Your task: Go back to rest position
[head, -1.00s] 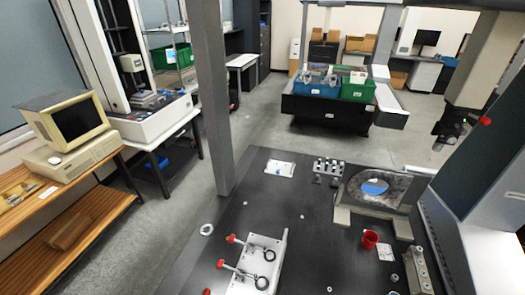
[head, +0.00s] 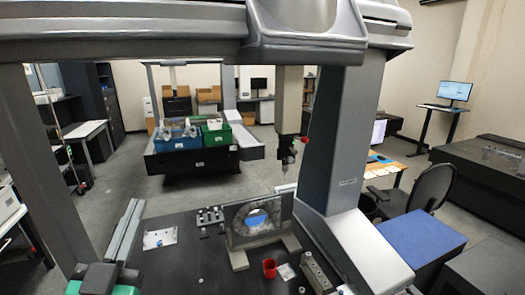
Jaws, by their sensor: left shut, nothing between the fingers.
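My left gripper (head: 130,210) is at the lower left of the head view, over the left part of the dark measuring table (head: 190,265). Its grey fingers point away from me and are shut with nothing between them. Green and grey parts show at its base. It is apart from the white plate (head: 160,238) to its right. My right gripper is not in view.
A grey frame holding a part (head: 238,228), a red cup (head: 269,268) and a metal block (head: 316,269) are on the table. A probe (head: 287,150) hangs behind. A thick grey column (head: 345,140) stands at right, a thinner post (head: 50,170) at left.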

